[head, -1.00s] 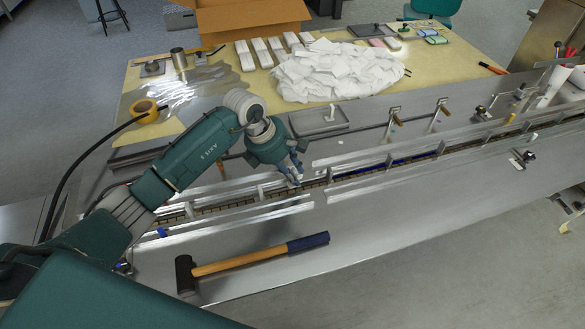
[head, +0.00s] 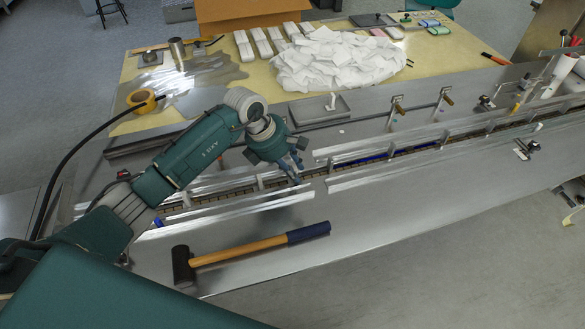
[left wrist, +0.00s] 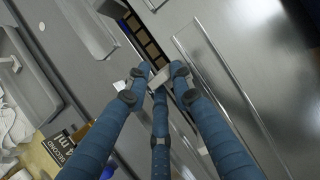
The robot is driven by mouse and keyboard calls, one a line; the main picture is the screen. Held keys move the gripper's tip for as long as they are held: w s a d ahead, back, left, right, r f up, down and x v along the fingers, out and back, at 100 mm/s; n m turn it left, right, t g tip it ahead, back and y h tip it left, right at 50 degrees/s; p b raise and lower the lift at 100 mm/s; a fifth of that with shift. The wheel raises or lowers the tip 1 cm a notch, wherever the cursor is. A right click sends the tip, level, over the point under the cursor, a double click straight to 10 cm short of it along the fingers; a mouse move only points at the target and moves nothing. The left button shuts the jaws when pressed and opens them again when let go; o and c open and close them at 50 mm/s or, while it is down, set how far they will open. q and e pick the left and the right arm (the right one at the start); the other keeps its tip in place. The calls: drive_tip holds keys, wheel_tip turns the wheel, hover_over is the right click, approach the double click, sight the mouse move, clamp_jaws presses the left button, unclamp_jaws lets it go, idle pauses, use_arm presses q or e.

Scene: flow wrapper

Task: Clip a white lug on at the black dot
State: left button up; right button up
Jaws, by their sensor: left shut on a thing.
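My left gripper (head: 296,178) reaches down to the chain channel in the middle of the conveyor. In the left wrist view its blue fingers (left wrist: 158,84) are closed around a small pale piece, seemingly a white lug (left wrist: 160,76), just over the channel. Brown chain links (left wrist: 146,40) show beyond the fingertips. In the head view the chain (head: 215,197) runs along the channel between metal rails. The fingers hide the chain under the piece, so I cannot tell whether it touches. I cannot make out the black dot. My right gripper is not in view.
A grey tray (head: 301,119) with an upright white piece (head: 331,102) stands behind the channel. A small white piece (head: 341,131) lies near it. A hammer (head: 250,249) lies on the front deck. Metal guide rails (head: 400,163) flank the channel. White packets (head: 330,60) are heaped behind.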

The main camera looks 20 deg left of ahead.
use_arm(q)
drive_tip(key=shift+s+f, duration=0.15)
drive_tip(key=shift+f, duration=0.1)
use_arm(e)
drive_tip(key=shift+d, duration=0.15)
use_arm(q)
drive_tip(key=o, duration=0.8)
drive_tip(key=shift+o, duration=0.8)
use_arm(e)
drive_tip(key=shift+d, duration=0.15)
use_arm(q)
drive_tip(key=v, duration=0.8)
drive_tip(key=shift+w+r, duration=0.25)
